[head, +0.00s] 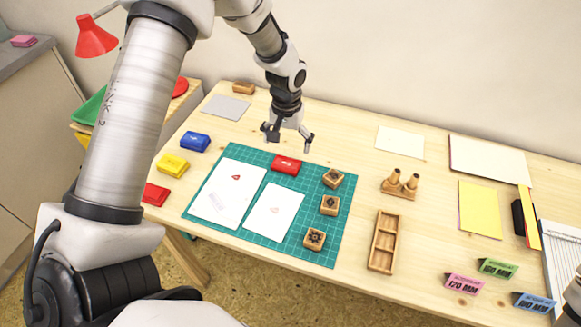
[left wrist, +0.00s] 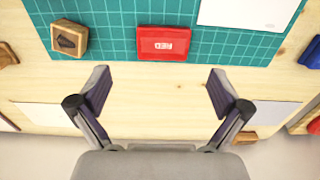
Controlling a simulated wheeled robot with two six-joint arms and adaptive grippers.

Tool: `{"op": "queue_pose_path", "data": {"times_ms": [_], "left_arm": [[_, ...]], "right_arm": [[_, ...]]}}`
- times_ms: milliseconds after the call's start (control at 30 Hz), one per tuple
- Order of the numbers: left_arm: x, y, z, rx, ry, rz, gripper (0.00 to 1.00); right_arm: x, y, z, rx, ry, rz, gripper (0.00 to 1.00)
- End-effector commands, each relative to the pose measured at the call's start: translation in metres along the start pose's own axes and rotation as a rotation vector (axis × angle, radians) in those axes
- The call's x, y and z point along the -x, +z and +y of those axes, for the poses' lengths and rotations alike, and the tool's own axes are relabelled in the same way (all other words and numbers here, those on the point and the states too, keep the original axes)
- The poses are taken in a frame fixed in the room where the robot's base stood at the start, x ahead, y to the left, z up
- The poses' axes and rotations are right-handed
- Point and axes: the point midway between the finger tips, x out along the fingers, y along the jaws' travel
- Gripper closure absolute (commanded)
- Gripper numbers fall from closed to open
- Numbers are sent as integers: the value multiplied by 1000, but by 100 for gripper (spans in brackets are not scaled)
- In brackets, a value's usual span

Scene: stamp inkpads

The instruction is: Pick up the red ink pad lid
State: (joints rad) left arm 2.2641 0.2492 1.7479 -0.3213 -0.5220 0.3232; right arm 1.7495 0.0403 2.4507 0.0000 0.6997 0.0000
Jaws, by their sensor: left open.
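The red ink pad lid (head: 287,165), marked "RED", lies flat on the back edge of the green cutting mat (head: 335,238). It also shows in the left wrist view (left wrist: 164,42), label upside down. I cannot tell whether a pad is under it. My left gripper (head: 290,146) is open and empty, just behind and above the lid. In the left wrist view its fingers (left wrist: 158,88) are spread wide, with bare table between them and the lid ahead. Another red ink pad (head: 156,194) sits at the left, partly hidden by my arm. My right gripper is not in view.
Wooden stamps (head: 329,205) stand right of the lid, and white sheets (head: 228,192) lie on the mat. Blue (head: 195,142) and yellow (head: 172,165) ink pads sit to the left. A wooden tray (head: 384,242) lies right of the mat. The table behind the lid is mostly clear.

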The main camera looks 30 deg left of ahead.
Motion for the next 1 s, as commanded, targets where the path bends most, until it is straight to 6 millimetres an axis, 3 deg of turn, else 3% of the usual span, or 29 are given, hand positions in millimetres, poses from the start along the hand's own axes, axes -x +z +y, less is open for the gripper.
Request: {"op": "queue_pose_path", "data": {"times_ms": [433,700,800,833,1000], "left_arm": [[-68,-1,-5,-2,-2,-4,0],[-76,-2,-4,-1,0,0,0],[-75,-2,-4,-1,0,-1,32],[-75,-2,-4,-1,0,-1,37],[-75,-2,-4,-1,0,-1,41]], "right_arm": [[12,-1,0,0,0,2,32],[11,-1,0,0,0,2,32],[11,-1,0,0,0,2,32],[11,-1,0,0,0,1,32],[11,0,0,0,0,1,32]]}}
